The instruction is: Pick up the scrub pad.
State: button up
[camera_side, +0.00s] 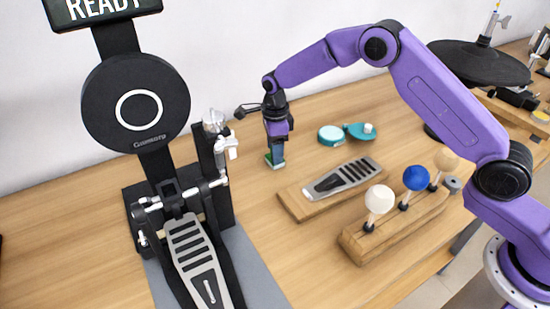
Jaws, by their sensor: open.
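A small green scrub pad (268,160) lies on the wooden table, left of centre. My gripper (276,151) points straight down right at the pad, with its fingers open. The fingers cover much of the pad, and I cannot tell whether they touch it or are on either side of it.
A bass drum pedal (197,260) with a round black pad (136,103) stands left. A small pedal on a wooden board (343,182), a rack of ball-topped beaters (400,222) and a teal round tin (331,135) with a teal piece (358,131) are right. Bare table lies around the scrub pad.

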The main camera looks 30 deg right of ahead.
jog(key=shift+c, duration=0.3)
jog(key=c, duration=1)
jog(key=shift+r, duration=0.45)
notch_tip(320, 180, up, 2)
jog(key=shift+r, duration=0.1)
jog(key=s+d+r, duration=0.4)
jog(key=s+r, duration=0.5)
jog(key=s, duration=0.4)
jog(key=shift+s+d+r, duration=0.15)
jog(key=shift+d+r, duration=0.05)
jog(key=shift+r, duration=0.2)
